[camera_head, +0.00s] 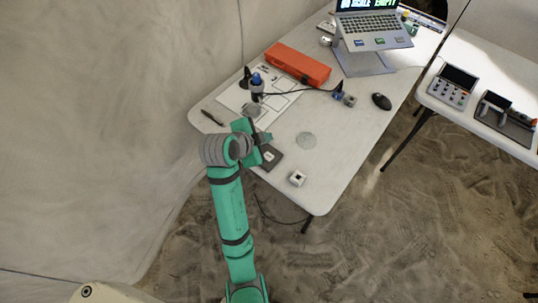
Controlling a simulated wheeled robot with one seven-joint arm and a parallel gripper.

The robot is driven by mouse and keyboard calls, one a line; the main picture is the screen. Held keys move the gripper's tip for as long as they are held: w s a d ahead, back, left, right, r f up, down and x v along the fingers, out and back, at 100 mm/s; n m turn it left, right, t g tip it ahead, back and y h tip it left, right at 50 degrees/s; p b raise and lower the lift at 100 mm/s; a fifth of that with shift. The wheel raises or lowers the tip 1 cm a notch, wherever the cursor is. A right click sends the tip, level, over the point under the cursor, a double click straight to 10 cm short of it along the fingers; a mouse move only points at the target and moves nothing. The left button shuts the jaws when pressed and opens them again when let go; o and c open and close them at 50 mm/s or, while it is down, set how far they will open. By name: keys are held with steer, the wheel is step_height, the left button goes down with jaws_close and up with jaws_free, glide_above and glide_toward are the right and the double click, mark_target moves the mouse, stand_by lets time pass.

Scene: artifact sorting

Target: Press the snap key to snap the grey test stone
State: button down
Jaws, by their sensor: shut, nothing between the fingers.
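My green gripper (264,138) is shut and empty, above the near left part of the white table, beside a dark flat pad (272,160) with a small white mark. My gripper and wrist hide part of that pad. A grey round, flat-looking piece (252,110) lies on the white printed sheet (283,103), below a dark upright device with a blue top (256,84). I cannot tell which key is the snap key.
An orange case (297,64) lies behind the sheet. The laptop (371,25) stands raised at the back. A black mouse (381,101), a small white box with a dark square (297,178) and a pen (212,117) lie on the table (345,130). A second table (480,75) is right.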

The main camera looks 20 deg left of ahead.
steer(key=f, duration=0.1)
glide_toward(270, 153)
steer(key=shift+w+d+f, duration=0.2)
steer(key=shift+w+f, duration=0.15)
steer(key=shift+w, duration=0.4)
steer(key=shift+w+d+f, duration=0.25)
steer(key=shift+w+f, duration=0.15)
steer(key=shift+w, duration=0.35)
steer(key=shift+w+d+f, duration=0.2)
steer(key=shift+w+f, duration=0.15)
steer(key=shift+w, duration=0.35)
steer(key=shift+f, duration=0.15)
steer(key=shift+f, duration=0.25)
steer(key=shift+f, duration=0.65)
stand_by(1.3)
steer(key=shift+r, duration=0.9)
